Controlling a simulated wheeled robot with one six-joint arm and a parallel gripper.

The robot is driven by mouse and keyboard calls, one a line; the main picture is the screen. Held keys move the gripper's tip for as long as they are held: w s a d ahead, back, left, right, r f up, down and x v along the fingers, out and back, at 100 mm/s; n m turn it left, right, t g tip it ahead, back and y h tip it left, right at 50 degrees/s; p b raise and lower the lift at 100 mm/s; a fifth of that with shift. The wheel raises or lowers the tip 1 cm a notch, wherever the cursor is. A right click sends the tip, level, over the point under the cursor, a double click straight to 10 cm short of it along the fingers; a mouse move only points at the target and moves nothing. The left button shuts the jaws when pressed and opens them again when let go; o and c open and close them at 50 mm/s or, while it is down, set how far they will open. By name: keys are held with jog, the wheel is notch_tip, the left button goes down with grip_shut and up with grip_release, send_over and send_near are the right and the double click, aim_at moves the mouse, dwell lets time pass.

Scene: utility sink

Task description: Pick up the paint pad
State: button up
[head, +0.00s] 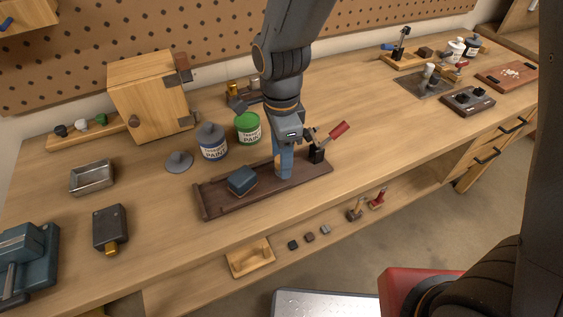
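The paint pad appears to be the small blue block (242,179) on the left half of a long dark wooden tray (215,207). My gripper (284,165) points down over the tray, to the right of the block and apart from it. A blue upright piece shows at the gripper's lower end; I cannot tell whether it is my fingers or a thing between them. The finger gap is not clear at this size.
A black clamp with a red handle (338,131) stands at the tray's right end, close to my gripper. The bench in front of the tray is clear.

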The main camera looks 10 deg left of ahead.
jog(key=shift+f, duration=0.6)
jog(key=c, duration=1.1)
jog(key=shift+r, duration=0.1)
notch_tip(320, 180, up, 10)
jog(key=shift+f+b, duration=0.1)
jog(key=shift+b, duration=0.6)
jog(key=o, duration=0.4)
jog(key=shift+c, duration=1.6)
